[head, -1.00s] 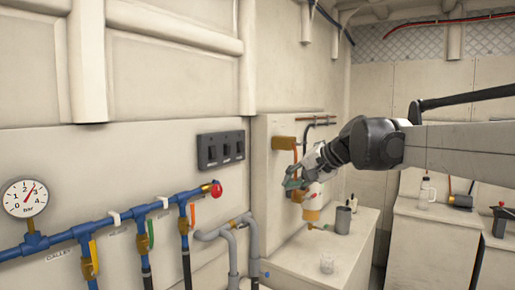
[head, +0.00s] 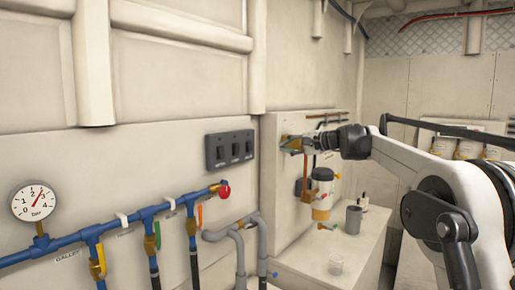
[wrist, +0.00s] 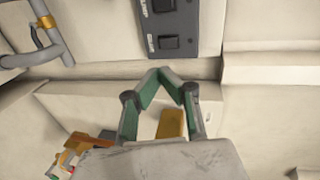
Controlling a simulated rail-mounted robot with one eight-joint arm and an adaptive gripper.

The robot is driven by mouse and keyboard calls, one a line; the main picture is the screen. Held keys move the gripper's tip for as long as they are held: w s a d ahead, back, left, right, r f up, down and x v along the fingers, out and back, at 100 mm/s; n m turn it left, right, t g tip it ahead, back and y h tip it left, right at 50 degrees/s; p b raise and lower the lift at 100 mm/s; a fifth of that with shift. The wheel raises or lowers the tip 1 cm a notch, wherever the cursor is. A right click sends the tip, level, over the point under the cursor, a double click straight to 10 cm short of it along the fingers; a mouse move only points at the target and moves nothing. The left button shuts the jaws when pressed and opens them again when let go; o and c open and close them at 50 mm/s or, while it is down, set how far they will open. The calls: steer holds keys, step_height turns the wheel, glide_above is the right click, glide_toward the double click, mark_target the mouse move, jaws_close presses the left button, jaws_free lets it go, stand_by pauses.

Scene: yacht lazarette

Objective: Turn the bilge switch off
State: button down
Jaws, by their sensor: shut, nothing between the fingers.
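A dark grey switch panel (head: 229,149) with three black rocker switches is on the left wall in the head view. Its labels are too small to read there, so I cannot tell which is the bilge switch. The panel (wrist: 168,28) also shows at the top of the wrist view, with two rockers visible and its labels blurred. My gripper (head: 287,142) is right of the panel and apart from it. In the wrist view, the green-padded fingers of my gripper (wrist: 160,72) are shut and empty, pointing toward the wall below the panel.
Blue pipes (head: 75,237) with valves and a gauge (head: 34,201) run below and left of the panel. Grey pipes (head: 240,240) bend below it. An orange-and-white filter (head: 322,195) and a grey cup (head: 353,218) are at the right. The wall around the panel is clear.

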mark_target(252, 149)
steer(key=shift+w, duration=0.75)
steer(key=p+x, duration=0.1)
steer(key=x, duration=0.6)
steer(key=p+x, duration=0.2)
steer(key=x, duration=0.5)
steer(key=shift+r+p, duration=0.25)
steer(key=shift+p, duration=0.05)
steer(key=shift+w+a+f+t+y+b, duration=0.15)
steer(key=shift+a+f+t+y+b, duration=0.2)
steer(key=shift+y+b, duration=0.3)
steer(key=shift+w+r, duration=0.1)
steer(key=shift+r, duration=0.05)
